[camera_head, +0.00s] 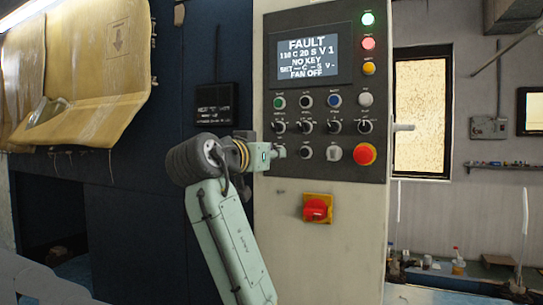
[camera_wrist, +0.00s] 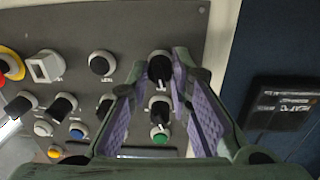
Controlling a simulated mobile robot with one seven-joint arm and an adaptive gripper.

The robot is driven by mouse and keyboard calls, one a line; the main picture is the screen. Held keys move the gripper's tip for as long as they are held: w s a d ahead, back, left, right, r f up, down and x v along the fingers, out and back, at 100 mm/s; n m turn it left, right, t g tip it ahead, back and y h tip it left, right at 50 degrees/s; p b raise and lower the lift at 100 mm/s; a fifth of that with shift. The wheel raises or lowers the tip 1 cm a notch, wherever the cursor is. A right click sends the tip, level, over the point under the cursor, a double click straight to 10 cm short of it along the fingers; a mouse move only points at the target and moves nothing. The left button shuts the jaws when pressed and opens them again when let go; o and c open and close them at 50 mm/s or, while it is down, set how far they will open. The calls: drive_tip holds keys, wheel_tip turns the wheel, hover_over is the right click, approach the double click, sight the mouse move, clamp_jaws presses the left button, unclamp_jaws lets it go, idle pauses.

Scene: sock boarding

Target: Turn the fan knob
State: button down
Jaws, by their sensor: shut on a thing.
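A grey control panel (camera_head: 325,185) stands upright with a screen (camera_head: 307,58) that reads "FAULT", "NO KEY" and "FAN OFF". My gripper (camera_head: 274,153) reaches the lower left of the panel, at the left end of the bottom control row. In the wrist view, which shows the panel upside down, the purple-padded fingers stand either side of a black knob (camera_wrist: 159,66) and are shut on it. Its label cannot be read, so I cannot tell by name that it is the fan knob. In the head view my gripper hides this knob.
Close by are another black knob (camera_wrist: 159,105) and a green button (camera_wrist: 159,134). A red emergency button (camera_head: 364,154) is at the panel's lower right. A red rotary switch (camera_head: 316,208) sits below. A dark wall with a small sign (camera_head: 216,104) stands to the left.

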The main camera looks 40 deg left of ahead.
drive_tip(key=shift+r+m, duration=0.1)
drive_tip(key=shift+m, duration=4.2)
drive_tip(key=c, duration=1.4)
unclamp_jaws()
drive_tip(key=shift+c, duration=0.2)
drive_tip(key=shift+s, duration=0.15)
drive_tip(key=s+d, duration=0.2)
drive_tip(key=s, duration=0.9)
drive_tip(key=shift+s+d+r, duration=0.2)
drive_tip(key=shift+s+d, duration=0.05)
